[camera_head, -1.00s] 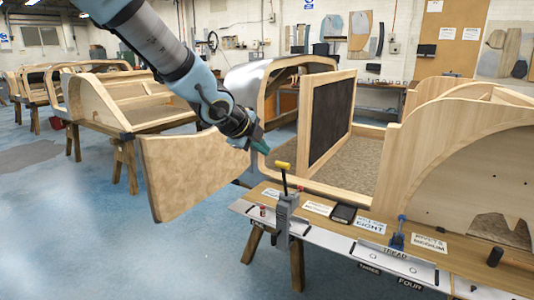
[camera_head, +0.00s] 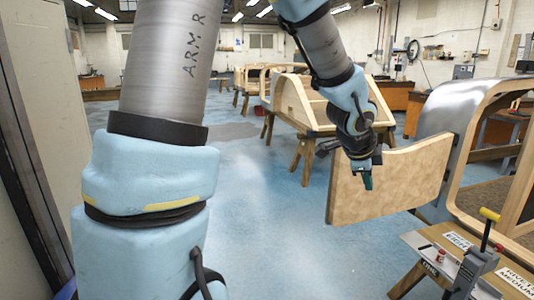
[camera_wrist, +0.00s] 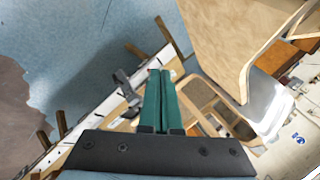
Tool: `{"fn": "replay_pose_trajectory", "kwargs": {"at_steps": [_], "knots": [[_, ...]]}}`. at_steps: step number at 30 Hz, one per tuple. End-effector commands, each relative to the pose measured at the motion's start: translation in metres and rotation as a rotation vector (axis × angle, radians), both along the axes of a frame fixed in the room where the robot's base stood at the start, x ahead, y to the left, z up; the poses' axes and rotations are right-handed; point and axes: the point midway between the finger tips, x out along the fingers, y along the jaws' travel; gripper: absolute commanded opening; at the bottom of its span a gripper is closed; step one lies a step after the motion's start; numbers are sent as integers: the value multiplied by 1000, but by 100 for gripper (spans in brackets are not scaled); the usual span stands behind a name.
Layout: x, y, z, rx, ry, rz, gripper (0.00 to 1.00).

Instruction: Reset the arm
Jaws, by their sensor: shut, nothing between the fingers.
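My gripper (camera_head: 367,183) is at the end of my bent arm, pointing down in the head view. It appears in front of the left part of a tan wooden panel (camera_head: 395,180). In the wrist view its two green fingers (camera_wrist: 160,80) are together with nothing between them. I cannot tell how far the fingertips are from the panel.
A wooden bodyframe (camera_head: 510,190) stands at the right, with the panel jutting from it. A bench edge (camera_head: 425,250) with a yellow-handled clamp (camera_head: 487,232) is at lower right. More bodyframes on trestles (camera_head: 300,100) stand behind. Blue floor (camera_head: 275,240) is clear in the middle.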

Motion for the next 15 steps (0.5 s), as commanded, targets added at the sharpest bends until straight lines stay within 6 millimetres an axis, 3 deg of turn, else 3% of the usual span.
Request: {"fn": "replay_pose_trajectory", "kwargs": {"at_steps": [1,4,9,12,15], "knots": [[10,37,-7,4,53,147,0],[19,109,-21,-8,173,468,0],[0,225,-40,-72,375,1053,0],[-23,274,-48,-125,479,1363,0],[-45,306,-54,-175,561,1602,0]]}}
